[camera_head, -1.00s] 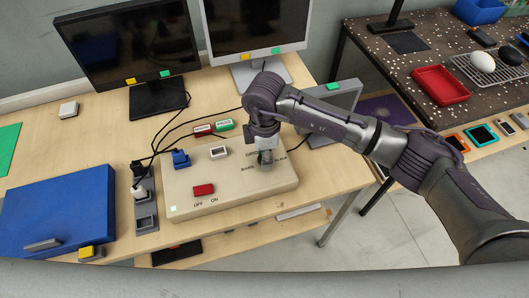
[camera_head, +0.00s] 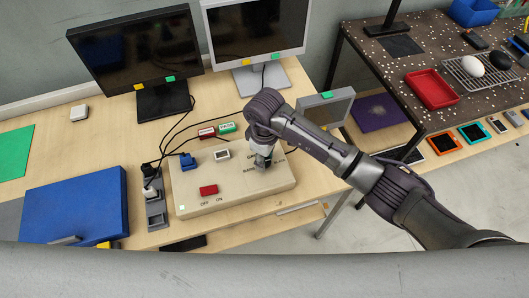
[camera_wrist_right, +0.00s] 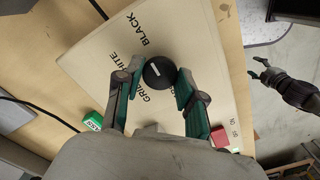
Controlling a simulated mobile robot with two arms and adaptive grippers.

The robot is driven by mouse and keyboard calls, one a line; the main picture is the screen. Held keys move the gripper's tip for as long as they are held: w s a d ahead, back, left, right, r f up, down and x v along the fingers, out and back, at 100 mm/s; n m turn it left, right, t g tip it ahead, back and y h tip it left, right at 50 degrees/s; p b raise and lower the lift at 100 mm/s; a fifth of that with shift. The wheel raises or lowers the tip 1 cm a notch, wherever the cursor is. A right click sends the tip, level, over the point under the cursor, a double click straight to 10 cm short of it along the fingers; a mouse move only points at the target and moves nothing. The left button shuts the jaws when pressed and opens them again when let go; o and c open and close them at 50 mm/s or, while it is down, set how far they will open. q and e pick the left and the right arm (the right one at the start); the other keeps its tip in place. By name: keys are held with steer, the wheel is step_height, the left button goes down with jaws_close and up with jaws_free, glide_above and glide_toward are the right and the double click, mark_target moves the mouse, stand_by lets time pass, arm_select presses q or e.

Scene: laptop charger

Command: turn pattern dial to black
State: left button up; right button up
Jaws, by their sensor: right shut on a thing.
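The pattern dial (camera_wrist_right: 159,72) is a round black knob with a white pointer mark, on a beige control box (camera_head: 178,193). My right gripper (camera_wrist_right: 154,75) is shut on the dial, one finger on each side. In the head view my right gripper (camera_head: 263,162) hides most of the dial. In the right wrist view the word BLACK (camera_wrist_right: 139,30) is printed above and left of the dial, with WHITE and GRID labels nearby. I cannot tell exactly which label the mark faces. My left gripper (camera_wrist_right: 262,72) shows far off at the right wrist view's edge, fingers apart and empty.
Two monitors (camera_head: 135,50) (camera_head: 258,30) stand behind. A blue laptop-like slab (camera_head: 75,205) lies at the left.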

steer(key=shift+w+r, duration=0.1)
steer(key=shift+r, duration=0.05)
stand_by(0.3)
steer(key=o, duration=1.1)
steer(key=shift+o, duration=0.2)
step_height(320, 180, up, 7)
steer(key=shift+r, duration=0.2)
